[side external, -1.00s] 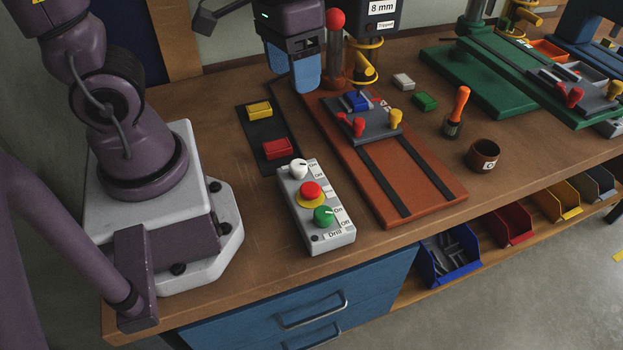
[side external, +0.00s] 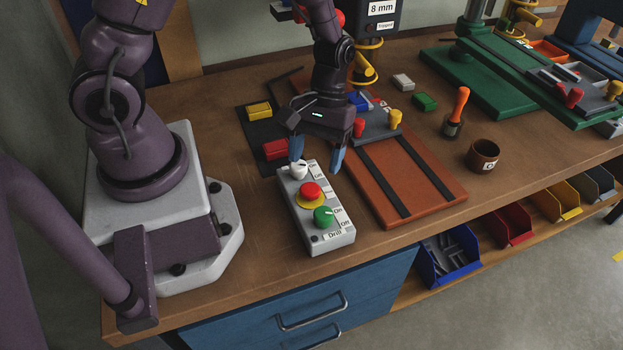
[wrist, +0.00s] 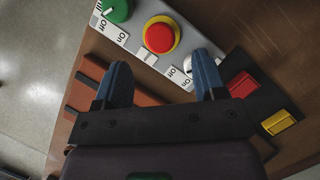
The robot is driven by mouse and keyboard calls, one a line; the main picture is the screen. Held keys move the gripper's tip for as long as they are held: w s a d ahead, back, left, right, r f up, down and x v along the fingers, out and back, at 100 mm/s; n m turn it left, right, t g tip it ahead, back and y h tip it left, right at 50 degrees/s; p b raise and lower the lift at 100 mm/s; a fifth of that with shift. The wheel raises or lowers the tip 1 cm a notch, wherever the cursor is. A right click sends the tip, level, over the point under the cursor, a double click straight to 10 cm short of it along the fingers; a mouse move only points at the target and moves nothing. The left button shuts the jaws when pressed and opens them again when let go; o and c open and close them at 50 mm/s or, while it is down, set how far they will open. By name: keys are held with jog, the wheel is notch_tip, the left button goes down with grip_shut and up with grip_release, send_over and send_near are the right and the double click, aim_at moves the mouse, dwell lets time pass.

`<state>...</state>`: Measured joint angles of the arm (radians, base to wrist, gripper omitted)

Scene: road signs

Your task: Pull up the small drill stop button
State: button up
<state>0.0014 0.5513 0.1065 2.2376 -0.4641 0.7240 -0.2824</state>
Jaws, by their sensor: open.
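The small drill's control box (side external: 333,238) lies on the wooden bench. Its red stop button (side external: 311,190) with a yellow collar is in the middle, between a white knob (side external: 298,169) and a green knob (side external: 324,215). In the wrist view the red button (wrist: 159,37) is beyond my fingertips, and the green knob (wrist: 117,8) is at upper left. My gripper (side external: 316,162) is open and empty, above the white-knob end of the box. Its two blue fingers (wrist: 162,75) are spread in the wrist view. The white knob is partly hidden by the right finger there.
A red block (side external: 275,149) and a yellow block (side external: 259,110) sit on a dark mat left of the box. The orange drill base (side external: 425,203) with clamps is close on the right. A brown cup (side external: 483,156) stands farther right.

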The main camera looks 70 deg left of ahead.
aim_at(309, 190)
jog(key=x, duration=0.5)
jog(key=shift+f, duration=0.15)
grip_shut()
jog(key=shift+r, duration=0.6)
grip_release()
jog(key=v, duration=0.7)
jog(key=shift+r, duration=0.3)
